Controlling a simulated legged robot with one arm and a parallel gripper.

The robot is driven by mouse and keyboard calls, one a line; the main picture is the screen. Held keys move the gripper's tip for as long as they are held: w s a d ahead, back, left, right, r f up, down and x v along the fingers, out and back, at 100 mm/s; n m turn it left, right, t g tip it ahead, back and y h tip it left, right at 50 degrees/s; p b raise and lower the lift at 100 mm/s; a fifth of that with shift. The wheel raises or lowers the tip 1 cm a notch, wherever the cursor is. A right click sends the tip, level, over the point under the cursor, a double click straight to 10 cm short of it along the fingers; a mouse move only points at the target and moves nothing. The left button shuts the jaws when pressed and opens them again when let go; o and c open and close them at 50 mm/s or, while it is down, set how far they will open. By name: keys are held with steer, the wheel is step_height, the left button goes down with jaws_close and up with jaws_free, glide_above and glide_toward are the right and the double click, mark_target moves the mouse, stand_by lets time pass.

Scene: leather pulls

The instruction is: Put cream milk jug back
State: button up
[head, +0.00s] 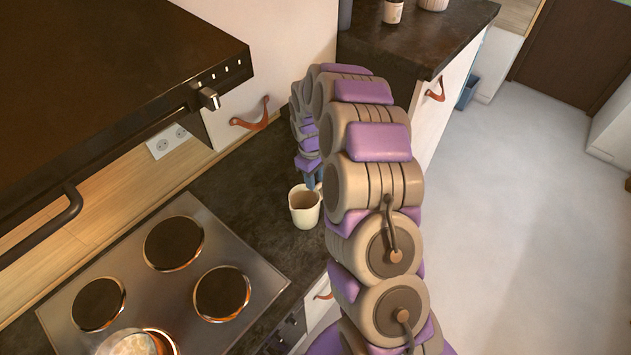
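The cream milk jug (304,208) is upright at the dark countertop, just right of the stove. Its open top faces up and its inside looks empty. My gripper (313,184) is at the jug's far rim, at the end of my arm, which arches down from the right. The fingertips are small and partly hidden, so I cannot tell whether they hold the jug or only touch it. I also cannot tell whether the jug rests on the counter or is slightly raised.
The stove (185,275) has several round burners, with a glass-like vessel (135,343) at the front. A dark hood or cabinet (110,90) overhangs the left. A higher dark counter (425,40) at the back holds small pots. Bare counter (240,190) lies left of the jug.

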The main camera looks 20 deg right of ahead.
step_height(320, 180, up, 9)
steer(key=s+a+r+m, duration=0.1)
steer(key=s+a+r, duration=0.2)
steer(key=s+r, duration=0.4)
steer(key=s+r+m, duration=0.2)
steer(key=s+m, duration=0.1)
steer(key=s, duration=1.3)
steer(key=s+r+m+g, duration=0.1)
steer(key=s+r+m, duration=0.1)
steer(key=s, duration=1.5)
steer(key=shift+a+r+m, duration=0.2)
steer(key=shift+r+m, duration=0.2)
steer(key=shift+r, duration=0.25)
step_height(320, 180, down, 10)
steer(key=b, duration=1)
